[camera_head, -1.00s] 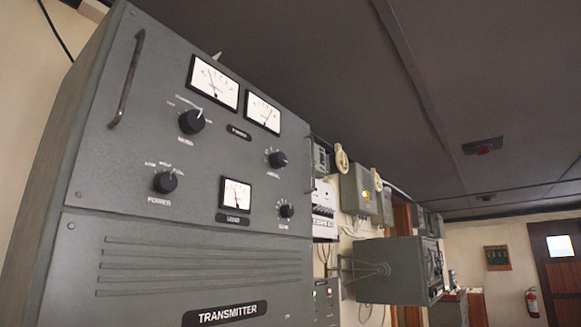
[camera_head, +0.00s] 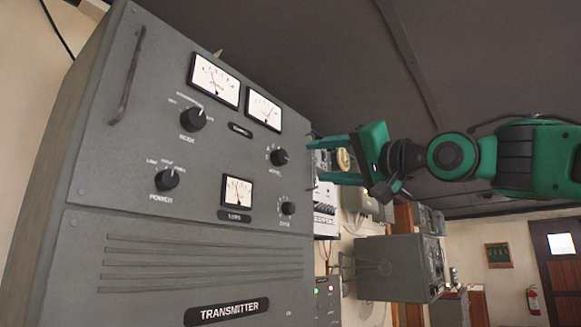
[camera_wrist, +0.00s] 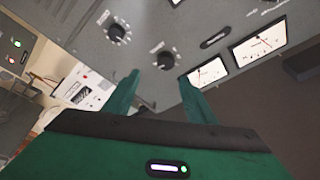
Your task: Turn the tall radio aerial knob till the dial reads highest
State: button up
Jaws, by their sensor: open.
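The tall grey transmitter cabinet (camera_head: 170,215) fills the left of the head view. Its black aerial knob (camera_head: 279,157) is on the right of the upper panel, below the right top meter (camera_head: 264,108). The left top meter (camera_head: 214,80) and a lower meter (camera_head: 237,190) have white faces with needles; their exact readings are too small to tell. My green gripper (camera_head: 318,160) is open and empty, just right of the knob and apart from it in the head view. In the wrist view, the aerial knob (camera_wrist: 165,60) shows between and beyond the fingertips (camera_wrist: 158,74).
Other knobs sit close by: the lower right knob (camera_head: 288,208), the mode knob (camera_head: 193,119) and the power knob (camera_head: 167,179). Wall boxes and a bracketed grey unit (camera_head: 395,268) stand behind, right of the cabinet. A handle (camera_head: 127,75) is at the panel's upper left.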

aim_at(284, 158)
jog(key=x, duration=0.7)
jog(key=r+x, duration=0.1)
jog(key=x, duration=0.3)
jog(key=shift+s+a, duration=0.15)
jog(key=shift+s, duration=0.25)
jog(key=c, duration=1)
